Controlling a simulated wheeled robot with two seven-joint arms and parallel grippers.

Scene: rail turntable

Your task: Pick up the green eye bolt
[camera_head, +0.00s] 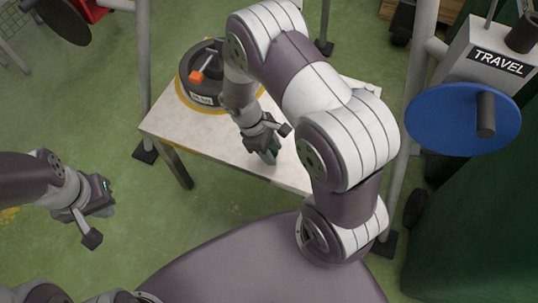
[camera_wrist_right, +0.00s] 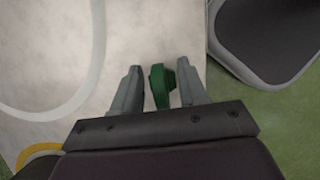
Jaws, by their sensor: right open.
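The green eye bolt (camera_wrist_right: 162,86) shows in the right wrist view, between the two grey fingers of my right gripper (camera_wrist_right: 160,88). The fingers are apart, with a visible gap on each side of the bolt. In the head view my right gripper (camera_head: 268,153) is low over the front part of the pale table. The eye bolt is hard to make out there beside the fingers. My left gripper (camera_head: 104,206) hangs over the green floor, left of the table and away from it. Its finger gap is too small to judge.
A dark round turntable (camera_head: 185,92) with an orange block (camera_head: 196,77) on it stands at the table's back left. The pale table (camera_head: 185,122) is otherwise mostly bare. A blue disc with a crank (camera_head: 450,120) and a TRAVEL sign (camera_head: 497,62) are at the right.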

